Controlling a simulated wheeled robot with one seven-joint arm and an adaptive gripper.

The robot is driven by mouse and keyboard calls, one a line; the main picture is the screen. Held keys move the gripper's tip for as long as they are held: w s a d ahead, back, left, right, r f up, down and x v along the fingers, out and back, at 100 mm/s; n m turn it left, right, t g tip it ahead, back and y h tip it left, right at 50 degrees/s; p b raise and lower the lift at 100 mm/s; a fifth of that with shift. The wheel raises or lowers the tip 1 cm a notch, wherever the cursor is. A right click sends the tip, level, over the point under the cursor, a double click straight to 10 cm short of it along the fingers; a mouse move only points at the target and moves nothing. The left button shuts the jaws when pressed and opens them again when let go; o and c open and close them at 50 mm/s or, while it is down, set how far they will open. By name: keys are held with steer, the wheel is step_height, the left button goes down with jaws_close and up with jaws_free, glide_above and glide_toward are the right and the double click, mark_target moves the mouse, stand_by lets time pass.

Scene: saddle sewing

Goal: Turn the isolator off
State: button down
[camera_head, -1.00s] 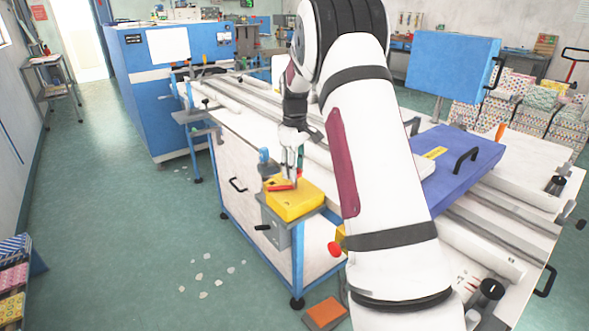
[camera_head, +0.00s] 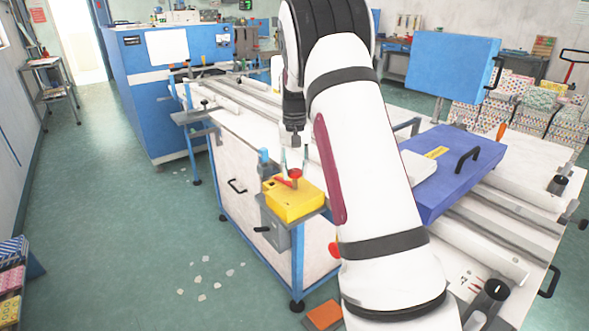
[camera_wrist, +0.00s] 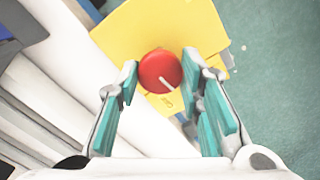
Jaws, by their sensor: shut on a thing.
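The isolator is a yellow box (camera_head: 293,205) on a grey bracket at the near left corner of the workbench. It carries a red rotary knob (camera_head: 287,181) on top. In the wrist view the red knob (camera_wrist: 158,69) is round, with a white mark toward its lower right, on the yellow box (camera_wrist: 130,32). My gripper (camera_head: 293,168) points straight down over the box. In the wrist view its teal finger pads (camera_wrist: 162,90) stand on either side of the knob, and it is shut on the knob. The contact on the knob's far side is hidden.
The white workbench with rollers and rails stretches behind the box. A blue panel with a black handle (camera_head: 462,165) lies on the bench at the right. A blue cabinet (camera_head: 165,100) stands at the back left.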

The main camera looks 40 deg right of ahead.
steer(key=shift+m, duration=1)
steer(key=c, duration=1.1)
jaws_free()
step_height(320, 180, up, 12)
